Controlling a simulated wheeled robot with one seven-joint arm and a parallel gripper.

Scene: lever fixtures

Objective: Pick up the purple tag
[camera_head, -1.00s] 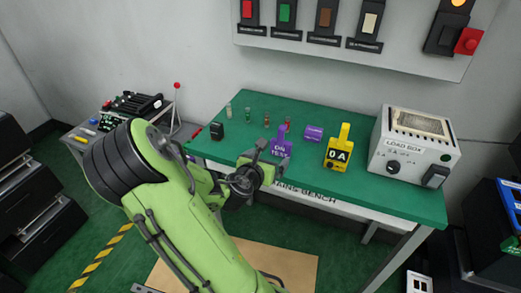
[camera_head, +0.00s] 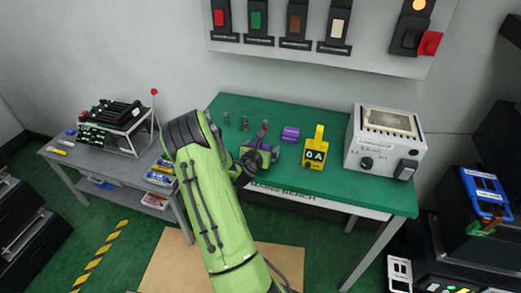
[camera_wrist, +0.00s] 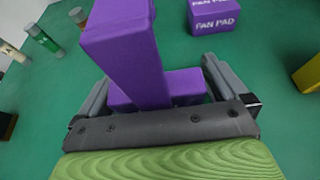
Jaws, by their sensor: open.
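The purple tag (camera_wrist: 127,55) stands upright on the green bench, with a tall post rising from a wider base. In the wrist view its post and base are between the two fingers of my gripper (camera_wrist: 157,92), which are spread apart on either side. No grip on it shows. In the head view my gripper (camera_head: 258,157) is at the bench's front part and covers most of the tag, so contact with the fingers cannot be told there.
A purple block marked PAN PAD (camera_wrist: 214,16) lies just behind the tag. A yellow tag (camera_head: 315,152) and a grey load box (camera_head: 385,145) stand to the right on the green bench (camera_head: 350,190). Several small cylinders (camera_head: 245,123) stand behind. A grey cart (camera_head: 165,212) is at left.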

